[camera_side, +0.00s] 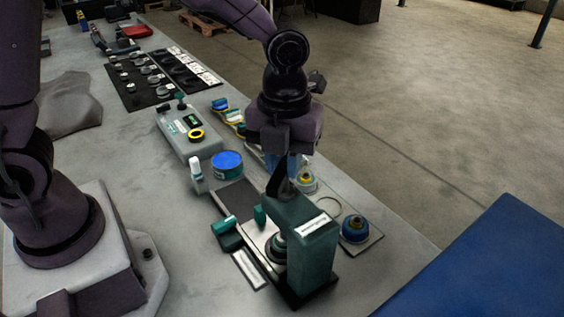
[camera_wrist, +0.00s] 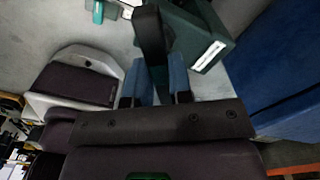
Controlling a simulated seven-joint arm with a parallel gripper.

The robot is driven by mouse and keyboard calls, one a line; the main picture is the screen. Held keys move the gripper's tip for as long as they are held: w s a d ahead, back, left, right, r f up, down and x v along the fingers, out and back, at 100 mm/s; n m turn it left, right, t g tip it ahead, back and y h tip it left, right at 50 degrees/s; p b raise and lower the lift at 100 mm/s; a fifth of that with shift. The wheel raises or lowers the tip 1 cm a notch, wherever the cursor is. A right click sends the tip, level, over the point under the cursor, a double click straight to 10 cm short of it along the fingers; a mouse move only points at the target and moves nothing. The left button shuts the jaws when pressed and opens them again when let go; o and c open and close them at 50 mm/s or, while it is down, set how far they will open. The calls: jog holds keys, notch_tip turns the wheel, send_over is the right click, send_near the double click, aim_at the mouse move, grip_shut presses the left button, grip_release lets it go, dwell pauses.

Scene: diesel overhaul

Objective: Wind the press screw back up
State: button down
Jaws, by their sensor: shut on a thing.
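The press (camera_side: 308,240) is a dark green frame with a white label, standing near the front edge of the bench. My gripper (camera_side: 287,172) is above the press, pointing down, with its blue fingers at the top of the press screw. In the wrist view my gripper (camera_wrist: 155,88) has its two blue fingers on either side of a dark bar, the press screw's handle (camera_wrist: 150,35), and is shut on it. The press frame (camera_wrist: 196,35) shows just beyond in that view. A round part (camera_side: 280,245) sits under the press head; the screw's lower end is hidden.
A blue-topped tin (camera_side: 227,163), a white bottle (camera_side: 196,172) and a grey control box (camera_side: 188,133) stand left of the press. A blue surface (camera_side: 490,265) lies beyond the bench edge.

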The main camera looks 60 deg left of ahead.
jog(key=n, duration=0.4)
jog(key=shift+r, duration=0.15)
jog(key=shift+n, duration=0.4)
jog(key=n, duration=0.2)
jog(key=shift+r+n, duration=0.1)
jog(key=shift+n, duration=0.2)
jog(key=n, duration=0.2)
jog(key=shift+n, duration=0.3)
jog(key=n, duration=0.3)
jog(key=shift+r, duration=0.15)
jog(key=shift+n, duration=1.3)
